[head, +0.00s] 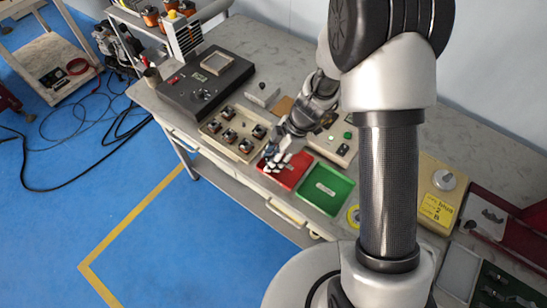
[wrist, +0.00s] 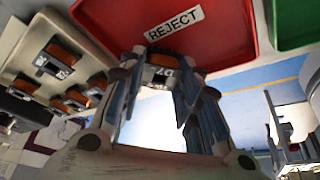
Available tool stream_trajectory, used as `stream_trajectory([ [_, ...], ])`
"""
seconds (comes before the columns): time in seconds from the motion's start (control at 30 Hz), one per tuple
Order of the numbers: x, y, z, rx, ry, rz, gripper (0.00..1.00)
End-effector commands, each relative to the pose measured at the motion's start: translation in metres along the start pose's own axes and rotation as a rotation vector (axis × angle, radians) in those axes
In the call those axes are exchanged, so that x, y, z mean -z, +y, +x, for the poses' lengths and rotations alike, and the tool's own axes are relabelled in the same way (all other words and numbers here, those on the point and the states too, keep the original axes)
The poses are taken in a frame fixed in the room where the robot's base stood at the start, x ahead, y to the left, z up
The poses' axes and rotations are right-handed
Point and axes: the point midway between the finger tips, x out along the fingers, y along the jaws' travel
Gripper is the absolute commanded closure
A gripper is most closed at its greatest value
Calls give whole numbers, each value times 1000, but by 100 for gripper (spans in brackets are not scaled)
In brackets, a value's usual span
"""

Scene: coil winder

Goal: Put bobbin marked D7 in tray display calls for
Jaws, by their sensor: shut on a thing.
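My gripper (wrist: 160,85) is shut on a bobbin (wrist: 158,77) with orange winding and a dark flange. Its small white label looks upside down and seems to read D7. In the head view my gripper (head: 277,161) is over the left part of the red tray (head: 297,167), with the bobbin mostly hidden. In the wrist view the red tray (wrist: 215,40) bears a label reading REJECT. The green tray (head: 325,188) is just right of the red one and also shows at the wrist view's corner (wrist: 296,22). I cannot make out a readable display.
A beige tray (head: 213,128) holding several bobbins stands left of the red tray. A dark machine (head: 205,85) is behind it. A control box with a green button (head: 346,136) is behind the trays. A beige box with a yellow panel (head: 437,208) is at right.

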Motion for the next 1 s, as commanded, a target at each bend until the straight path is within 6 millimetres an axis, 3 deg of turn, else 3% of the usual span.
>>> stream_trajectory([
  [0.1,-1,0,3,0,0,0,96],
  [0.13,-1,0,3,1,0,0,67],
  [0.4,-1,0,2,1,0,0,49],
  [0.83,1,0,-2,1,0,1,49],
  [1.0,1,1,-33,-5,0,0,49],
])
